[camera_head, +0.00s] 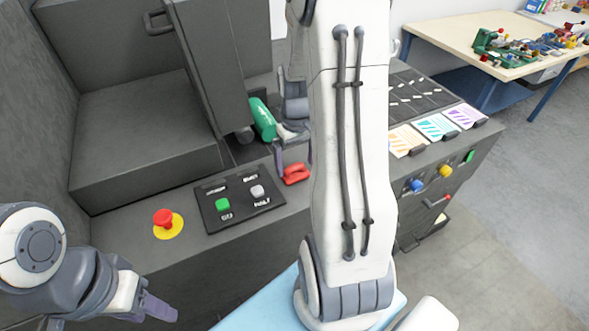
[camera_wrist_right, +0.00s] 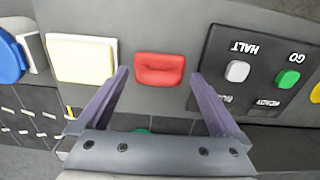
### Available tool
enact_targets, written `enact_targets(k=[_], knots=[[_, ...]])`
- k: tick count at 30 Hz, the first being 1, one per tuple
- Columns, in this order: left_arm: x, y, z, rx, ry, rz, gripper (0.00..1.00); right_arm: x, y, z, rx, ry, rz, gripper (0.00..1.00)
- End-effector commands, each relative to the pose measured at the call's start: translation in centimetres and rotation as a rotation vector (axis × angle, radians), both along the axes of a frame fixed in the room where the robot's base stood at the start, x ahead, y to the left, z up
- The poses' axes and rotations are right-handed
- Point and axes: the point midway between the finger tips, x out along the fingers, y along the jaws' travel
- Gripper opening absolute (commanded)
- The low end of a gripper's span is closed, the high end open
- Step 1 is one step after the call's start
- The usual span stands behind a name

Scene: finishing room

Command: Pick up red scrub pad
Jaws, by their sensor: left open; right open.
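The red scrub pad (camera_head: 296,173) lies on the dark grey counter in the head view, just right of the button panel. It also shows in the right wrist view (camera_wrist_right: 160,69), unobstructed. My right gripper (camera_head: 294,158) points down over the pad, its fingers open and empty. In the right wrist view the two fingertips of that gripper (camera_wrist_right: 158,76) lie on either side of the pad, with a gap on each side. How high they are above the counter is hard to tell. My left gripper (camera_head: 160,306) is at the lower left, away from the pad, open and empty.
The button panel (camera_head: 238,200) and a red emergency button (camera_head: 163,217) lie left of the pad. A green object (camera_head: 262,118) is behind it. A cream block (camera_wrist_right: 82,58) and a blue round thing (camera_wrist_right: 10,57) are beside it. Dark cabinet walls (camera_head: 195,60) rise behind.

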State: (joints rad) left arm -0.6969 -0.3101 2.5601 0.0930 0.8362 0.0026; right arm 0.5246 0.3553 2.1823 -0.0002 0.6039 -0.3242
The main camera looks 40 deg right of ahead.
Motion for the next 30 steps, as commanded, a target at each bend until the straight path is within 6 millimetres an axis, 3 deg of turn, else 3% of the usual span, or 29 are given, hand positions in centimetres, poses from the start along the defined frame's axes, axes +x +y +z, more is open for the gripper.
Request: enact_targets(k=[6, 14, 15, 20, 30], knots=[[0.0, 0.0, 1.0, 0.000, 0.000, 0.000, 0.50, -0.2, 0.0, -2.7, 0.002, 0.003, 0.000, 1.00], [0.0, 0.0, 0.9, 0.000, 0.000, 0.000, 0.50, -0.1, 0.0, -3.1, 0.000, -0.001, -0.001, 1.00], [0.0, 0.0, 0.9, 0.000, 0.000, 0.000, 0.50, -0.1, 0.0, -3.1, 0.000, 0.000, -0.001, 0.96], [0.0, 0.0, 0.9, 0.000, 0.000, 0.000, 0.50, -0.1, 0.0, -3.1, 0.000, 0.000, -0.001, 0.37], [0.0, 0.0, 0.8, 0.000, 0.000, 0.000, 0.50, -0.1, -0.1, -2.8, 0.000, -0.002, -0.001, 0.36]])
